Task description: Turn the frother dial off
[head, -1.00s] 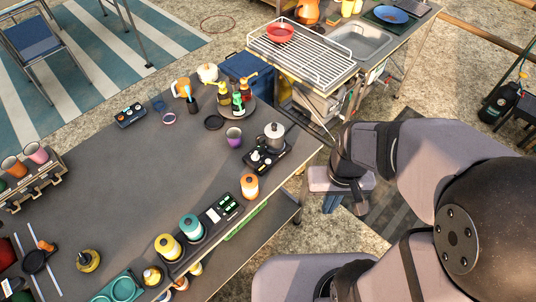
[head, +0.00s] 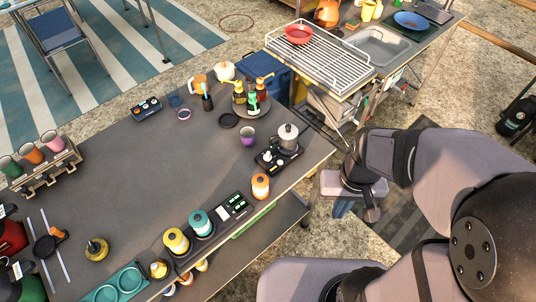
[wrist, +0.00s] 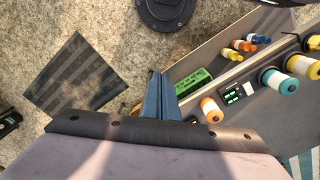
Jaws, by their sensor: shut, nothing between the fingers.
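A silver jug with a black knob on its lid (head: 288,137) stands on a small black unit (head: 279,159) near the table's right edge in the head view. Small pale knobs (head: 267,156) sit on the front left of that unit; I take this to be the frother and its dial. Which way the dial points is too small to tell. My gripper (head: 342,209) hangs beyond the table's right edge, apart from the unit. In the wrist view its blue fingers (wrist: 163,92) are shut and empty; the knobs cannot be made out there.
An orange-topped jar (head: 261,186) and a black panel with displays (head: 232,206) line the table's front edge. A purple cup (head: 248,139) stands left of the jug. Bottles on a round tray (head: 250,110) are behind. The table's middle (head: 140,180) is clear.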

